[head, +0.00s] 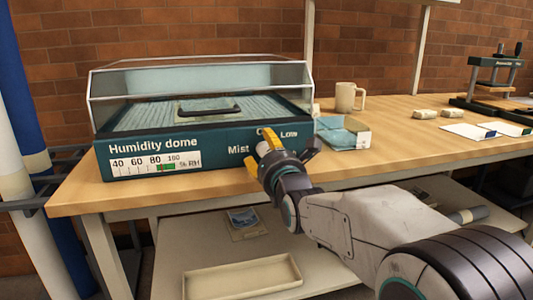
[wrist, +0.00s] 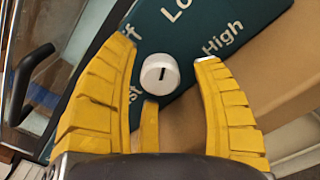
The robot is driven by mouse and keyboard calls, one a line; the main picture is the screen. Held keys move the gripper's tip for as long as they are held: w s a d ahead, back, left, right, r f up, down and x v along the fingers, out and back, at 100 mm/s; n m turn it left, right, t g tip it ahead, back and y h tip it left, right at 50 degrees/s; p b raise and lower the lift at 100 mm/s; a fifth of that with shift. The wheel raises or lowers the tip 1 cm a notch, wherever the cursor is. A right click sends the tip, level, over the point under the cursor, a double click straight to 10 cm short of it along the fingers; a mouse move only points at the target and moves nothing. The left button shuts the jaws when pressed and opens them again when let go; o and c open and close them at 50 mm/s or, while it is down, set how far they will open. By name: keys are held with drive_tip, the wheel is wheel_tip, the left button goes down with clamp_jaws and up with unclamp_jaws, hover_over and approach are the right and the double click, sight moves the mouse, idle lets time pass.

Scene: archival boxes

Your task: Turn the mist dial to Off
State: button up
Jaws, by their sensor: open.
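The humidity dome (head: 200,145) is a teal-based box with a clear cover on the table. Its front panel carries the words Mist and Low. The mist dial (wrist: 160,74) is a small white round knob with a dark mark; in the head view my gripper hides it. In the wrist view the mark runs nearly up and down, roughly in line with Low; Off is at its upper left, partly covered by a finger, and High at its right. My gripper (wrist: 166,50) is open, its yellow fingers either side of the dial with gaps showing. It also shows in the head view (head: 268,146).
A tray (head: 242,276) lies on the shelf below. The table's front edge is beneath my gripper.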

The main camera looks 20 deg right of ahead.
drive_tip(key=shift+c, duration=0.4)
drive_tip(key=c, duration=1.1)
drive_tip(key=shift+r+n, duration=0.1)
drive_tip(key=shift+n, duration=1.4)
drive_tip(key=o, duration=1.2)
drive_tip(key=shift+s, duration=6)
